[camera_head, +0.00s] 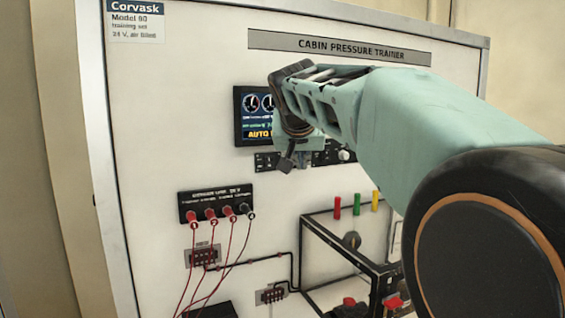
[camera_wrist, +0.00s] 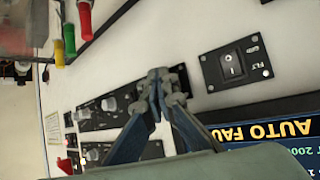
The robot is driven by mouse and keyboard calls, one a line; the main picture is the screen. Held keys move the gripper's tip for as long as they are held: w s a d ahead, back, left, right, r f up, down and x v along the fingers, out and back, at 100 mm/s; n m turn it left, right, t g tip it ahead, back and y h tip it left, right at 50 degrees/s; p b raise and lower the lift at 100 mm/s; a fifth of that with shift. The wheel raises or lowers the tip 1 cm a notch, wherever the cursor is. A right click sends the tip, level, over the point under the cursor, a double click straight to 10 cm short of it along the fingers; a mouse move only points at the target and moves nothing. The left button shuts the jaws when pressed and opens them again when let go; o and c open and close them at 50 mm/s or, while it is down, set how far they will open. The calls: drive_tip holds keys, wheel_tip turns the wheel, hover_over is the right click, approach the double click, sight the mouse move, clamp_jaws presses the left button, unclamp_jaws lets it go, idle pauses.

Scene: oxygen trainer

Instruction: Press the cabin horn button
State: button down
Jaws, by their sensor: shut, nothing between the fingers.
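My gripper (camera_head: 287,162) is shut and empty, in front of the black control strip (camera_head: 265,161) under the display. In the wrist view its blue-grey fingers (camera_wrist: 160,78) meet at their tips, between a black knob panel (camera_wrist: 118,103) and a small black plate with a rocker switch (camera_wrist: 232,64) marked "FLT". The fingertips overlap the end of the knob panel in the picture; I cannot tell whether they touch it. No readable label marks the cabin horn button, so I cannot tell which control it is. My arm and fingers hide part of the strip.
A display (camera_head: 252,103) reading "AUTO" sits above the strip, partly covered by my arm. Below are a terminal block (camera_head: 215,204) with red and black leads, a black frame (camera_head: 335,245), and coloured cylinders (camera_head: 337,207). Bare white panel lies left of the display.

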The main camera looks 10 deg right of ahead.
drive_tip(key=shift+s+d+b, duration=0.2)
drive_tip(key=shift+s+b, duration=0.2)
drive_tip(key=shift+s, duration=0.3)
drive_tip(key=shift+s+f, duration=0.1)
drive_tip(key=s, duration=0.1)
drive_tip(key=s+d+b, duration=0.1)
drive_tip(key=s, duration=0.1)
drive_tip(key=s+b, duration=0.1)
drive_tip(key=shift+s+d, duration=0.3)
drive_tip(key=shift+s, duration=0.05)
drive_tip(key=shift+r, duration=0.2)
